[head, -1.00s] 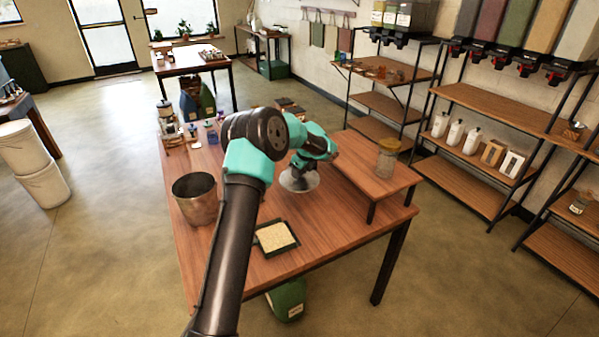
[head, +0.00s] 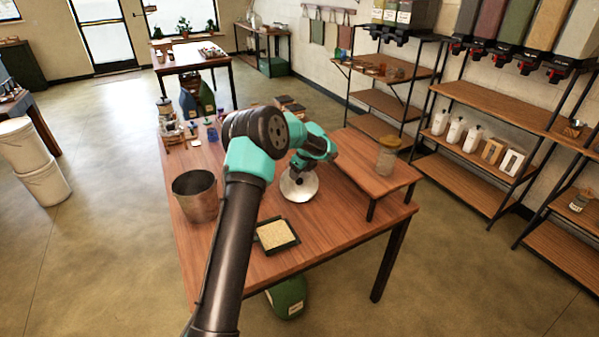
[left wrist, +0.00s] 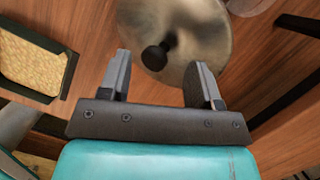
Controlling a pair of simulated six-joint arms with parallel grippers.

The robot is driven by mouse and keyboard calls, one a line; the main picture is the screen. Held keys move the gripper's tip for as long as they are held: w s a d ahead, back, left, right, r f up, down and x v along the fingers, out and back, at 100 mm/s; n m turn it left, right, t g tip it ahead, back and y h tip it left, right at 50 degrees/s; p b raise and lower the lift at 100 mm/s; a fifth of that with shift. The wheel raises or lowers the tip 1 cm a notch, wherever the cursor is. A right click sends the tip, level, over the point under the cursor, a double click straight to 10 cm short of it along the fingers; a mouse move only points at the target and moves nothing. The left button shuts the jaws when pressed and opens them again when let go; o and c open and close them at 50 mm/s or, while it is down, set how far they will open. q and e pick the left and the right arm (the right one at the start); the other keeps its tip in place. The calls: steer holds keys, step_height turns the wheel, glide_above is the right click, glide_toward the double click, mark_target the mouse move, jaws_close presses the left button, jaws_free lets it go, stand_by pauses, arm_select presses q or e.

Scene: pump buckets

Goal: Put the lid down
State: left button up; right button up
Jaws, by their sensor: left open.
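The round metal lid (head: 300,190) is at the middle of the wooden table, below my left gripper (head: 296,171). Its pale face looks tilted towards the head camera. I cannot tell how much of its edge touches the table. In the left wrist view the lid (left wrist: 198,28) has a black knob (left wrist: 154,58), which shows near the space between the fingertips. My left gripper (left wrist: 160,72) is open, with its two fingers apart and neither visibly pressing the knob. My right gripper is not in view.
A metal bucket (head: 196,206) stands left of my left arm. A black tray of grain (head: 271,236) lies near the table's front edge. A raised wooden stand (head: 360,160) with a glass jar (head: 386,158) is at the right. Bare table (head: 340,228) lies right of the tray.

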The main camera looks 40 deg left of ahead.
arm_select(q)
steer(key=shift+r, duration=0.55)
steer(key=v, duration=1.2)
